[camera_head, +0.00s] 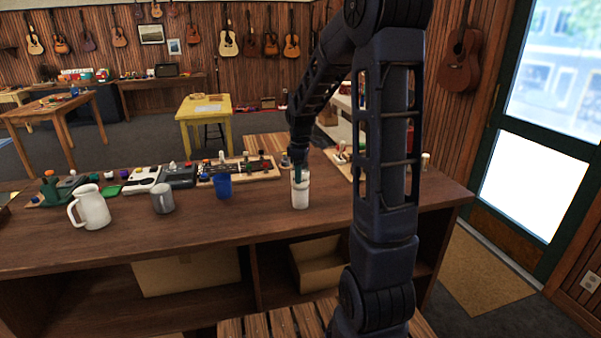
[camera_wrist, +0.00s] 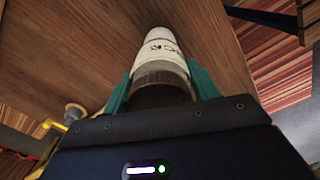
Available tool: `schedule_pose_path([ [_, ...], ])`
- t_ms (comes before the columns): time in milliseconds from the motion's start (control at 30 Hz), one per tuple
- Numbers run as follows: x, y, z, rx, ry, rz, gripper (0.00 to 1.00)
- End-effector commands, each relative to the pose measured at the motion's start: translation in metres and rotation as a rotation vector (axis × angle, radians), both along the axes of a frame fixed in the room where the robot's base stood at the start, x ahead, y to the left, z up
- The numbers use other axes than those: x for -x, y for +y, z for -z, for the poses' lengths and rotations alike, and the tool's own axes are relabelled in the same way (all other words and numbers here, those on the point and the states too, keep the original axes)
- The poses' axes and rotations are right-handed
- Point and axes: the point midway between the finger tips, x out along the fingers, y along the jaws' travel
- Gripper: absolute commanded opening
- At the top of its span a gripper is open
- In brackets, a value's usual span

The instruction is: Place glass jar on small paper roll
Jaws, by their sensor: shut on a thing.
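My gripper (camera_wrist: 160,78) has its teal fingers on both sides of the glass jar (camera_wrist: 161,52), which shows a dark upper end and a pale band with dark lettering. The jar is upright in the head view (camera_head: 300,178), between the fingertips, over the counter. A plain white rounded piece, which looks like the small paper roll (camera_wrist: 158,34), shows just beyond the jar in the wrist view. In the head view the white roll (camera_head: 300,199) is directly below the jar, on the counter. I cannot tell whether jar and roll touch.
The wooden counter (camera_head: 260,221) holds a white pitcher (camera_head: 91,207), a grey mug (camera_head: 163,198) and a blue cup (camera_head: 222,186) to the left. A pedal board (camera_head: 240,170) and other pedals stand behind them. The counter front around the roll is clear.

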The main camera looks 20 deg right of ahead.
Motion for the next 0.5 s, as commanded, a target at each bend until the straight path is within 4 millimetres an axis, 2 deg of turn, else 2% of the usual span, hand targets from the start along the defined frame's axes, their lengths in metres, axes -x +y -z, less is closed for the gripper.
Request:
schedule_pose_path([
  [367,-0.0002,0.0,0.003,0.0,-0.001,0.0,0.25],
  [400,-0.0001,0.0,0.0027,0.0,-0.001,0.0,0.67],
  [467,-0.0001,0.0,0.0027,0.0,-0.001,0.0,0.79],
  [500,-0.0001,-0.0001,0.0027,0.0,-0.001,0.0,0.81],
])
